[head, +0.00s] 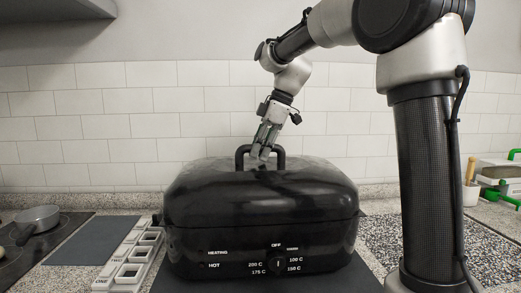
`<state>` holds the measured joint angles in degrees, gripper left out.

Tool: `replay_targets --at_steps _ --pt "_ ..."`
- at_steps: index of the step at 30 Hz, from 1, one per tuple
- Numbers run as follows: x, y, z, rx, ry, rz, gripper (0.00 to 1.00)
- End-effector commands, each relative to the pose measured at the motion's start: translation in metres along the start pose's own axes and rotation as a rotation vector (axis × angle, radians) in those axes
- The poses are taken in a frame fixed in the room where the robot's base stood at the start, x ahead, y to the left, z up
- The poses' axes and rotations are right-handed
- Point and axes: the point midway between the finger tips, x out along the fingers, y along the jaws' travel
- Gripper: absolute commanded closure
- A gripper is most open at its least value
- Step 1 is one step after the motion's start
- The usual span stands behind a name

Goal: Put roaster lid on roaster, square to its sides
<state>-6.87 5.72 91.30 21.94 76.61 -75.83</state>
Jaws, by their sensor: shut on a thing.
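The black roaster (215,253) stands on a dark mat in the middle of the head view, its dial and heat markings facing me. The black domed roaster lid (220,192) sits over the roaster's top. Its front edge runs about level along the roaster's rim, with a thin dark seam between them. I cannot tell whether it rests fully on the rim. My gripper (260,154) comes down from above and is shut on the lid's black loop handle (281,158). The lid's back edge and the roaster's far side are hidden.
A hob with a grey pan (38,218) is at the left. A white compartment strip (130,262) lies just left of the roaster. A dark mat (85,240) lies beyond it. Speckled counter (440,240) and a white cup (471,193) are at the right. A tiled wall stands behind.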

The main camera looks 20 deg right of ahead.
Motion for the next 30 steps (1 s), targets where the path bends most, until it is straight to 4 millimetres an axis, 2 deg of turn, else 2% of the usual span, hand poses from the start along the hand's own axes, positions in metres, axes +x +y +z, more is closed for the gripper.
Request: replay_targets --at_steps 11,12,15,16,25,30 --pt "0.0 0.0 0.0 -0.001 0.001 0.003 1.0" --pt "0.0 0.0 0.0 -0.001 0.001 0.003 0.76" --pt "0.0 0.0 0.0 -0.001 0.001 0.002 0.57" --pt "0.0 0.0 0.0 -0.001 0.001 0.002 0.54" --pt "0.001 0.0 0.001 0.001 -0.001 -0.001 0.54" --pt "-0.017 0.001 0.0 0.0 0.001 0.003 0.54"
